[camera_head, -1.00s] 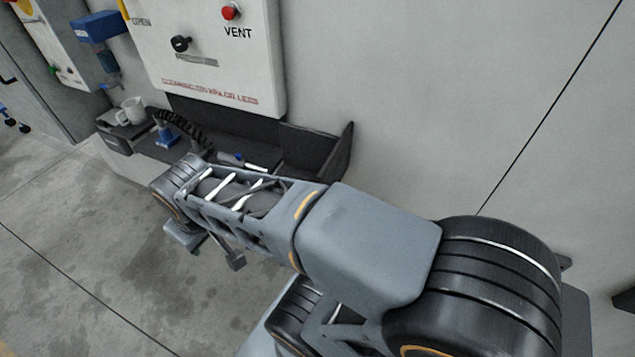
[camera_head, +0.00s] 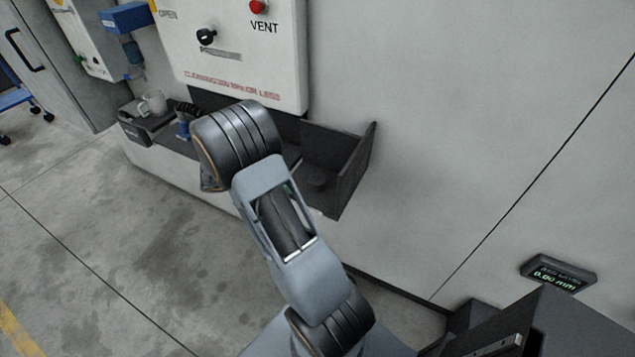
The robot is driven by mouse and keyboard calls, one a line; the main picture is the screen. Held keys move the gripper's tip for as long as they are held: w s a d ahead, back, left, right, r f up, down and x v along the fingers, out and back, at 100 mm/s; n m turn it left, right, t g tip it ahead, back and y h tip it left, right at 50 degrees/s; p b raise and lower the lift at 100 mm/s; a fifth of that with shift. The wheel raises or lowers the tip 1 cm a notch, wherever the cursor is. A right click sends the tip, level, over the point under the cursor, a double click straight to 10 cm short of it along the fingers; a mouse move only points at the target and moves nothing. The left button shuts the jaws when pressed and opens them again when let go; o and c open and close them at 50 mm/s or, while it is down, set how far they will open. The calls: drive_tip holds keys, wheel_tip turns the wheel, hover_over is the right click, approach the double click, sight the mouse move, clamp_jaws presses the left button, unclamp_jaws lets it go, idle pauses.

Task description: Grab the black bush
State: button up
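A small dark round shape (camera_head: 318,179) sits in the right end of the black wall tray (camera_head: 345,178). It may be the black bush, but dark on dark, I cannot tell for sure. My arm stands in front of the tray and hides its middle. My gripper does not show clearly; it is behind or below the arm's front joint, and its fingers are hidden.
A white mug (camera_head: 153,103) stands at the tray's left end, with a blue item (camera_head: 184,130) beside it. A white panel (camera_head: 240,50) with a red VENT button (camera_head: 258,6) hangs above. A small display (camera_head: 558,272) is at lower right.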

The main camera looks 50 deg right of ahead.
sight(318, 178)
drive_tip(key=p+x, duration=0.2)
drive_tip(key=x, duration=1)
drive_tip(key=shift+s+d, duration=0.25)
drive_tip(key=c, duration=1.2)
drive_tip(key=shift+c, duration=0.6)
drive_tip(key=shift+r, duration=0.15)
